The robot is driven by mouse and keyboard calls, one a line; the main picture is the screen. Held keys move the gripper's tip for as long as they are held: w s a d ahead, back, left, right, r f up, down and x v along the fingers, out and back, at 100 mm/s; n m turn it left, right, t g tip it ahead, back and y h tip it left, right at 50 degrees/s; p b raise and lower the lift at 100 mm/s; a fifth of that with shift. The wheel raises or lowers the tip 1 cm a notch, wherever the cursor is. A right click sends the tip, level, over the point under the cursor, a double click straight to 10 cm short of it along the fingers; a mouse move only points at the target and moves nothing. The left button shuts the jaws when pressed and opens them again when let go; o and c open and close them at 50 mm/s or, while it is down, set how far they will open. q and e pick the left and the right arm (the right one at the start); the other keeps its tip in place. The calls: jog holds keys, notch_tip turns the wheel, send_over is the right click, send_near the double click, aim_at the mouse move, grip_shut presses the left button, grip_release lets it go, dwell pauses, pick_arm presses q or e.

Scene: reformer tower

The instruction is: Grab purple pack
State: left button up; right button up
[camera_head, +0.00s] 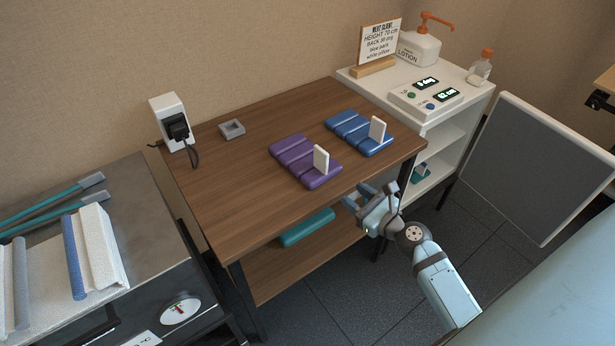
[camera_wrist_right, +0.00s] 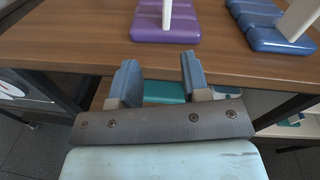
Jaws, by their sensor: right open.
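The purple pack (camera_head: 300,157) lies flat on the wooden table, ribbed, with a white upright tab (camera_head: 321,159) on its near right end. Its near end also shows at the top of the right wrist view (camera_wrist_right: 165,27). My right gripper (camera_head: 362,196) is at the table's front edge, just short of the pack and apart from it. Its two blue fingers stand apart with nothing between them in the right wrist view (camera_wrist_right: 158,82). My left gripper is not in view.
A similar blue pack (camera_head: 347,128) lies right of the purple one. A teal pack (camera_head: 307,227) lies on the shelf below. A small grey tray (camera_head: 231,129) sits at the back left. A white cart (camera_head: 456,82) holds a sign and lotion. The table's left front is clear.

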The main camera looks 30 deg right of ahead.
jog(key=m, duration=0.2)
send_near(315, 157)
jog(key=w+f, duration=0.1)
jog(key=w, duration=0.2)
jog(key=shift+f+m+t+p, duration=0.3)
jog(key=shift+f+p, duration=0.05)
jog(key=shift+w+a, duration=0.25)
jog(key=shift+w, duration=1.2)
jog(key=shift+w+a, duration=0.2)
jog(key=shift+w, duration=1.3)
jog(key=shift+r, duration=0.1)
grip_shut()
